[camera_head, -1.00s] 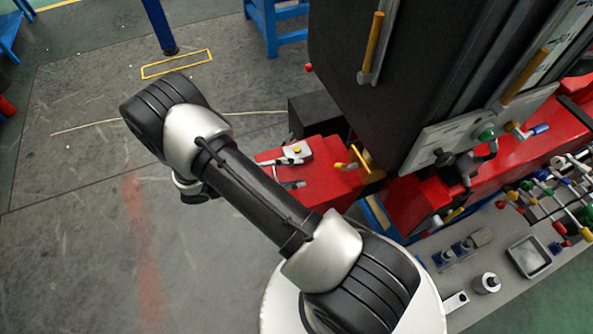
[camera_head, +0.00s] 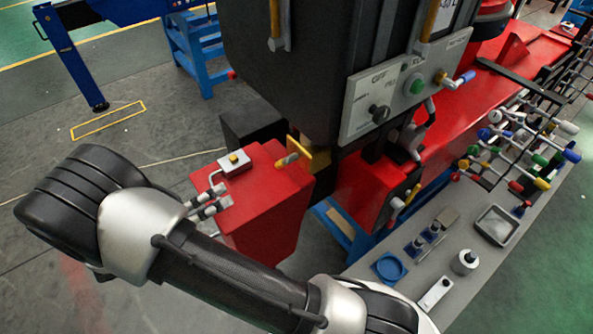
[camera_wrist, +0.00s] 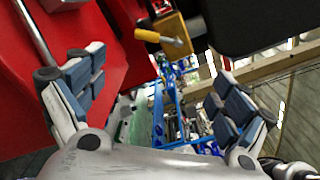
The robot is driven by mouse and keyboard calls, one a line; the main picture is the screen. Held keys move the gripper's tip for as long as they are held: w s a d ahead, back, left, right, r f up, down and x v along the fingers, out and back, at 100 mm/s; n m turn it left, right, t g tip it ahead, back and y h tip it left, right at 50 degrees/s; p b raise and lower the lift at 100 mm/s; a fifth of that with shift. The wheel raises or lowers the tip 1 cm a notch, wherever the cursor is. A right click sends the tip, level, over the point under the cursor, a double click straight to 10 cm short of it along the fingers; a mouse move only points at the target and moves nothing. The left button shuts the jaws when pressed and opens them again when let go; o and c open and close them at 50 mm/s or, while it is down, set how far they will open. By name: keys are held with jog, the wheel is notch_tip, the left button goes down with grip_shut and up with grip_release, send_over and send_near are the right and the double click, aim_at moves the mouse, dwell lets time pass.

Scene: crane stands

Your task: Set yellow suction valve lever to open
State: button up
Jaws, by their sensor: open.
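A yellow-handled lever (camera_head: 288,160) sticks out from a yellow plate (camera_head: 303,152) beside the red box, below the dark cabinet. In the wrist view, a lever with a yellow grip (camera_wrist: 174,41) stands on a yellow block (camera_wrist: 172,30) near the top middle. I cannot read a label on it or tell its valve position. My gripper (camera_wrist: 158,98) is open and empty, its padded fingers wide apart. The lever lies beyond the fingertips, apart from them and above the gap between them in the picture.
The red box (camera_head: 262,200) with a small white block and grey fittings stands close to my arm. The dark cabinet (camera_head: 300,75) overhangs the lever. A grey bench (camera_head: 400,213) with a blue ring, a tray and many coloured levers is at right. Open floor lies left.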

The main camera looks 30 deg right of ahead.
aim_at(280, 163)
jog(key=d, duration=1.1)
jog(key=w+d, duration=0.1)
jog(key=d, duration=0.5)
jog(key=shift+c, duration=0.3)
jog(key=c, duration=1.4)
jog(key=shift+c, duration=0.2)
jog(key=shift+s+p, duration=0.1)
jog(key=shift+p, duration=0.4)
jog(key=n+p, duration=0.1)
jog(key=p, duration=0.1)
jog(key=s+n+p, duration=0.1)
jog(key=n, duration=0.1)
jog(key=shift+f+p, duration=0.1)
jog(key=shift+p, duration=0.3)
jog(key=shift+s+f+n+p, duration=0.15)
jog(key=shift+s+n+p, duration=0.1)
jog(key=shift+n+p, duration=0.65)
jog(key=shift+s+f+n+p, duration=0.2)
jog(key=shift+n+p, duration=0.3)
jog(key=shift+n, duration=0.7)
jog(key=shift+s, duration=0.1)
jog(key=o, duration=1.5)
